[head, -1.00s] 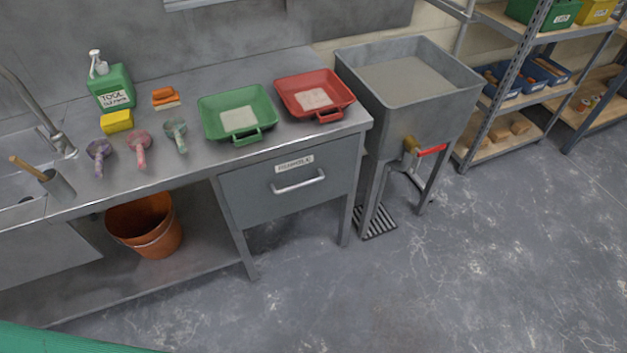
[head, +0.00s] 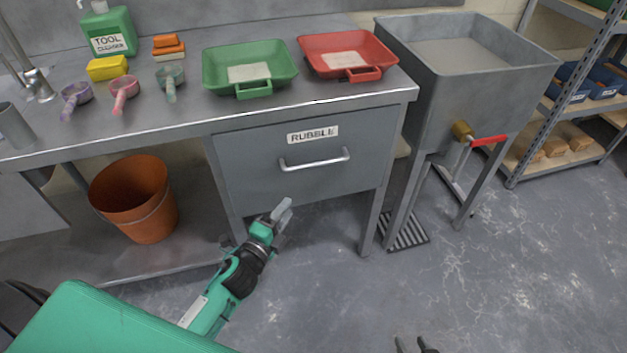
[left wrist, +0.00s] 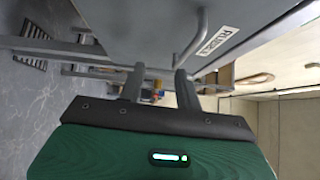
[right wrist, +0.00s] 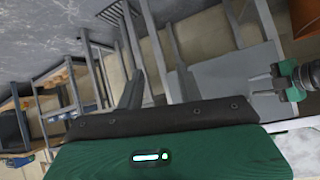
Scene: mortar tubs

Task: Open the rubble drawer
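The rubble drawer (head: 250,180) is a grey front under the counter, labelled RUBBLE, and looks shut flush. Its pale bar handle (head: 315,161) runs across the front. In the left wrist view the handle (left wrist: 190,42) shows ahead of the fingers, on the drawer front (left wrist: 140,25). My left gripper (head: 281,212) is below and left of the handle, apart from it; its fingers stand apart and empty in the left wrist view (left wrist: 160,82). My right gripper (head: 417,346) is at the bottom edge of the head view, mostly cut off; its fingers are apart and empty (right wrist: 157,85).
A green tray (head: 212,70) and a red tray (head: 387,56) rest on the counter above the drawer. An orange bucket (head: 130,200) stands on the lower shelf at left. A grey tub (head: 455,95) with a red-handled valve stands at right. Floor in front is clear.

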